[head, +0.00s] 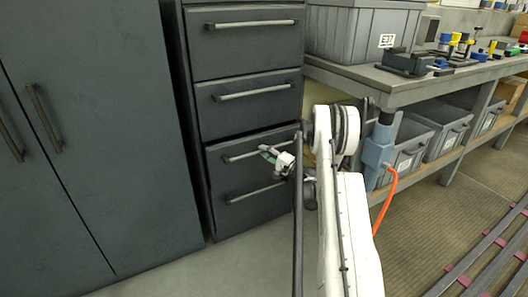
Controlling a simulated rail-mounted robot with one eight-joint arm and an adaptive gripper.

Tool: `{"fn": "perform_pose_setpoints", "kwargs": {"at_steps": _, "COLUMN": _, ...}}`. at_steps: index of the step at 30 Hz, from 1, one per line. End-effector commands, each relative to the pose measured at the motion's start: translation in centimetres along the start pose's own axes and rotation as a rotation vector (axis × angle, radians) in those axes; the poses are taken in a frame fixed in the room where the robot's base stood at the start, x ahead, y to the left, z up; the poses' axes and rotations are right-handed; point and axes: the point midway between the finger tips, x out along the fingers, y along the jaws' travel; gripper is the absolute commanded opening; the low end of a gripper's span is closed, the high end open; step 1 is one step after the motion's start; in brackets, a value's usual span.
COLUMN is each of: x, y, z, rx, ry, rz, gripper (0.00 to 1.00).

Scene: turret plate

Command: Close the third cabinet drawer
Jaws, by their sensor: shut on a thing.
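The dark grey drawer cabinet (250,65) stands left of centre, with its drawers stacked one above another. The third drawer (220,149) from the top is below the middle, and its bar handle (236,158) runs across its front. My gripper (268,154) is at the right part of this handle and is shut on it. The fingers and my arm hide the handle's right end and part of the drawer front. I cannot tell clearly how far this drawer stands out from the cabinet.
A tall dark locker (110,110) stands left of the drawers. A workbench (400,88) with a grey crate (350,30) and tools is on the right, with grey bins (440,140) on its lower shelf. Floor is clear in front of the cabinet.

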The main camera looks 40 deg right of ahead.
Motion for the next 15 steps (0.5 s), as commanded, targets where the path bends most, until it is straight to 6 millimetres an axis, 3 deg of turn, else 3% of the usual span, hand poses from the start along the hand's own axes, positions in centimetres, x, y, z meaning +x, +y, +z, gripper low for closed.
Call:
{"fn": "perform_pose_setpoints", "kwargs": {"at_steps": 10, "x": 0.1, "y": 0.0, "z": -0.1, "rx": 0.000, "ry": 0.000, "rz": 0.000, "gripper": 0.00}}
{"fn": "perform_pose_setpoints", "kwargs": {"at_steps": 15, "x": 1.9, "y": 0.5, "z": -0.8, "rx": 0.000, "ry": -0.001, "rz": 0.000, "gripper": 0.00}}
